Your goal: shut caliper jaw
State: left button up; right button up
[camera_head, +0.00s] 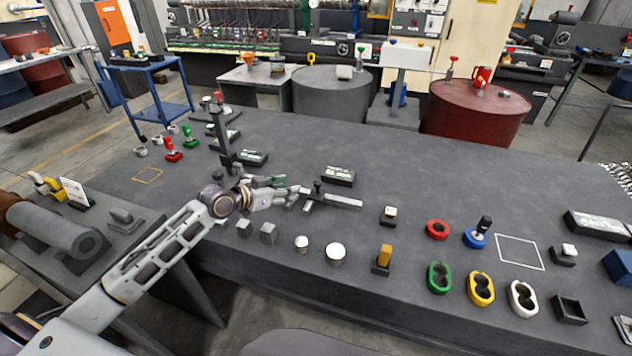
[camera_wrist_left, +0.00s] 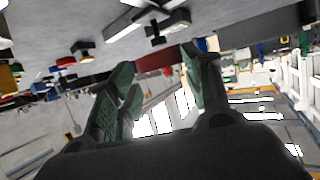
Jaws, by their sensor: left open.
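The caliper (camera_head: 343,201) lies on the dark grey bench in the head view, its pale bar running to the right and a dark upright knob (camera_head: 317,187) near its left end. My left gripper (camera_head: 291,191) is just left of the caliper, its fingers pointing toward the knob end. In the left wrist view my left gripper (camera_wrist_left: 158,63) has its two green-grey fingers apart with nothing between them. What looks like the caliper (camera_wrist_left: 172,23) shows beyond the fingertips. I cannot tell exactly how far its jaw stands open. My right gripper is not in view.
A dark upright post (camera_head: 219,135) stands behind my left gripper. A small dark block with a label (camera_head: 338,176) sits behind the caliper. White-topped cylinders (camera_head: 336,253) stand at the front edge. Coloured rings and holders (camera_head: 481,289) fill the right front. The bench behind the caliper's right end is clear.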

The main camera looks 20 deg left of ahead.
pick_arm(q)
jog(key=shift+w, duration=0.15)
send_near(315, 182)
jog(key=shift+x, duration=2.5)
jog(key=shift+b+x, duration=0.35)
jog(key=shift+x, duration=2.05)
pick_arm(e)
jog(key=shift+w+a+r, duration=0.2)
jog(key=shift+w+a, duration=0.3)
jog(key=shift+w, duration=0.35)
pick_arm(q)
jog(key=shift+d, duration=0.1)
jog(key=shift+c, duration=0.4)
